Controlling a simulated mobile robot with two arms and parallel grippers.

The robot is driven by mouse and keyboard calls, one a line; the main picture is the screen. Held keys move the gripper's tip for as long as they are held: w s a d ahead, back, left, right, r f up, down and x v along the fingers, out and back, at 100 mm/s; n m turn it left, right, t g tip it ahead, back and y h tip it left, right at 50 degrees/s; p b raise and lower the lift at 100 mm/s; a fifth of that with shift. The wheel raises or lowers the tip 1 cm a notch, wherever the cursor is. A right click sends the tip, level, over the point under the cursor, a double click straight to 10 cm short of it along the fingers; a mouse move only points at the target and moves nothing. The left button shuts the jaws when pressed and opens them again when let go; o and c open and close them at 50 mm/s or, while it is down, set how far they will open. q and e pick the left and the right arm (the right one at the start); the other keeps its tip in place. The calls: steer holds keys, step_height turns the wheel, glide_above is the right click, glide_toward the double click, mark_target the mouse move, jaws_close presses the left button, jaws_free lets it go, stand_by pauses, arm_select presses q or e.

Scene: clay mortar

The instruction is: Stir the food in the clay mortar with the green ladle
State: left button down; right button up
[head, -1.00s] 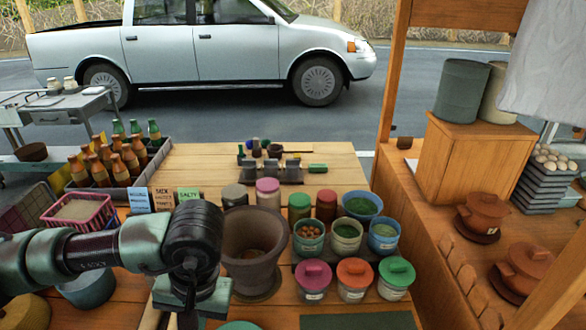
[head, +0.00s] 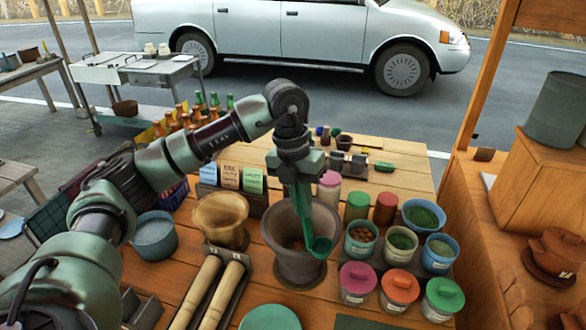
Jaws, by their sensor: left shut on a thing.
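The brown clay mortar (head: 272,262) stands on the wooden counter in the middle of the head view. Some brownish food (head: 297,244) shows at its bottom, partly hidden. My left gripper (head: 303,187) is above the mortar, pointing down, and shut on the green ladle. The green ladle (head: 320,248) hangs down with its bowl low, overlapping the mortar's right front side. I cannot tell whether the bowl is inside the mortar or in front of its wall, nor whether it touches the food. My right gripper is not in view.
Several bowls and lidded jars (head: 398,288) crowd the mortar's right. A tan mortar (head: 221,222) and two wooden pestles (head: 205,290) are at its left. Small signs (head: 230,178) stand behind.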

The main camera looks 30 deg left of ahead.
arm_select(q)
steer(key=w+a+r+n+t+y, duration=0.1)
steer(key=w+a+r+n+t, duration=0.25)
steer(key=n, duration=1.05)
step_height(320, 180, down, 18)
steer(key=a+g+b, duration=0.1)
steer(key=g+b, duration=0.1)
steer(key=b, duration=0.9)
steer(key=shift+w+a+f, duration=0.2)
steer(key=shift+w, duration=0.05)
steer(key=shift+d, duration=0.15)
